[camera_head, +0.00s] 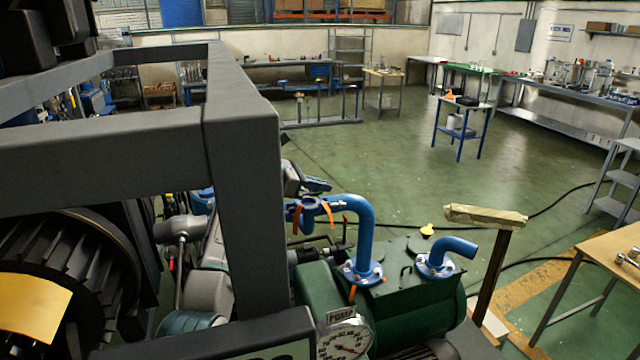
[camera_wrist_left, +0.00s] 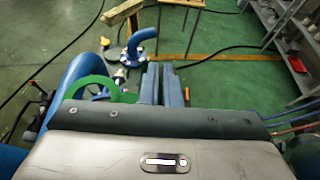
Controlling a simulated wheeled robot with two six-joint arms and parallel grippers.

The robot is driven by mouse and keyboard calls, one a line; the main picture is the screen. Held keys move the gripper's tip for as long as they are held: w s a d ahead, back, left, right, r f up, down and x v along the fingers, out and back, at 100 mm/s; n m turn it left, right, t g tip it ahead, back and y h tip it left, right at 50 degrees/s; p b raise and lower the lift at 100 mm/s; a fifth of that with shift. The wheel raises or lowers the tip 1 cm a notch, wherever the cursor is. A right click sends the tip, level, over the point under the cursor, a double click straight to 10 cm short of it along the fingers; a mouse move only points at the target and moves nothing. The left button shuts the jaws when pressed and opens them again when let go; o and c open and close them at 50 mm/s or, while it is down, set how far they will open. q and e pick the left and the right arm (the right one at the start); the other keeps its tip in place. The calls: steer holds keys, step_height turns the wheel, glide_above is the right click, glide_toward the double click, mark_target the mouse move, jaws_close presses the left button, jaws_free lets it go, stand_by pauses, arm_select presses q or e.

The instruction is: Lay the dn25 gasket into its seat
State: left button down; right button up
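A flat green ring (camera_wrist_left: 68,98), which looks like the gasket, shows in the left wrist view beside a thick blue pipe. It lies left of my left gripper's fingers, and part of it is hidden behind the gripper body. I cannot tell whether it touches a finger or rests in a seat. My left gripper (camera_wrist_left: 162,84) has its two blue-grey fingers close together, with nothing seen between them. In the head view the left gripper (camera_head: 316,185) is small, above the blue piping behind the pump. I cannot make out the gasket there. My right gripper is not in view.
A green pump (camera_head: 415,305) carries a bent blue pipe (camera_head: 364,220), a short blue elbow (camera_head: 451,249) and a gauge (camera_head: 345,342). A post with a wooden top (camera_head: 486,216) stands right of it. A thick grey frame (camera_head: 245,180) hides much of the left. Open floor lies beyond.

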arm_select(q)
steer(key=shift+f, duration=2.4)
steer(key=shift+f, duration=0.4)
steer(key=c, duration=1.6)
jaws_free()
